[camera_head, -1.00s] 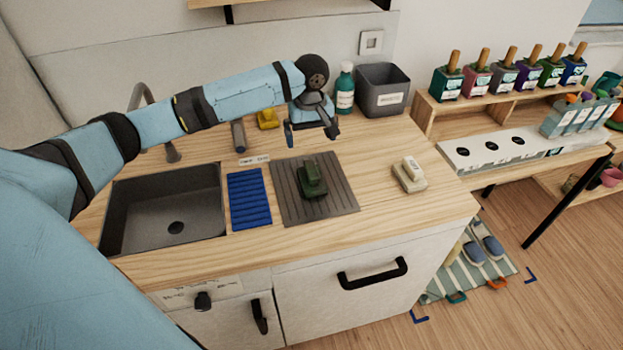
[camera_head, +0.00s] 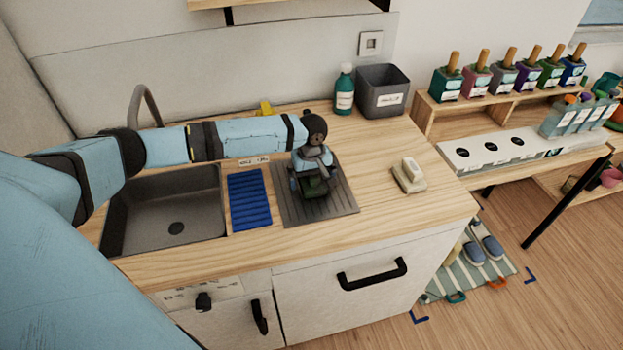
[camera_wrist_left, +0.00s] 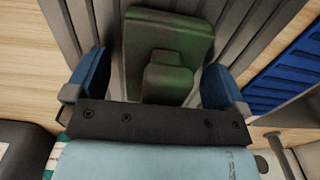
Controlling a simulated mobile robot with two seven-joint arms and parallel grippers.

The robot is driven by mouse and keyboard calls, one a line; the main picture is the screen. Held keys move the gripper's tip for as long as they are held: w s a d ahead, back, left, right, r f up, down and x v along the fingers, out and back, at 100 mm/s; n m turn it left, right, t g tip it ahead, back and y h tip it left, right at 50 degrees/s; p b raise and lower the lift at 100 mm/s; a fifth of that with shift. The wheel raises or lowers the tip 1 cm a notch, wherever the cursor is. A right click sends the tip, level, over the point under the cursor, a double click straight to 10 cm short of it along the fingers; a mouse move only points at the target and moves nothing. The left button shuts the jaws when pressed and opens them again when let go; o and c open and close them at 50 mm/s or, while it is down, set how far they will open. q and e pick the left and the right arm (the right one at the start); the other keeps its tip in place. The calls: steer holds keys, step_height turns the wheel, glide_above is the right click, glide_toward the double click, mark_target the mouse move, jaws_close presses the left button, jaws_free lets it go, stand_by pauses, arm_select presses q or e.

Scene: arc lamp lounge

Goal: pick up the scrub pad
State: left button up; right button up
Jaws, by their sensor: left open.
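The scrub pad is a dark green block with a raised grip on top. It lies on the grey ribbed drainboard (camera_head: 333,205) and is partly hidden under my left gripper in the head view (camera_head: 316,187). The left wrist view shows the scrub pad (camera_wrist_left: 168,52) between and a little beyond the blue fingertips. My left gripper (camera_head: 313,188) is open, directly over the pad, with one finger on either side of its raised grip; the left wrist view shows both fingers (camera_wrist_left: 155,85). I cannot tell whether they touch it. My right gripper is not in view.
A blue ribbed mat (camera_head: 249,200) and a dark sink (camera_head: 150,215) lie left of the drainboard. A soap-like block on a dish (camera_head: 409,176) sits right. A teal bottle (camera_head: 344,90) and grey bin (camera_head: 382,92) stand behind. The counter front right is clear.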

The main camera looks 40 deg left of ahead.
arm_select(q)
steer(key=shift+c, duration=0.5)
steer(key=c, duration=0.9)
steer(key=shift+c, duration=0.2)
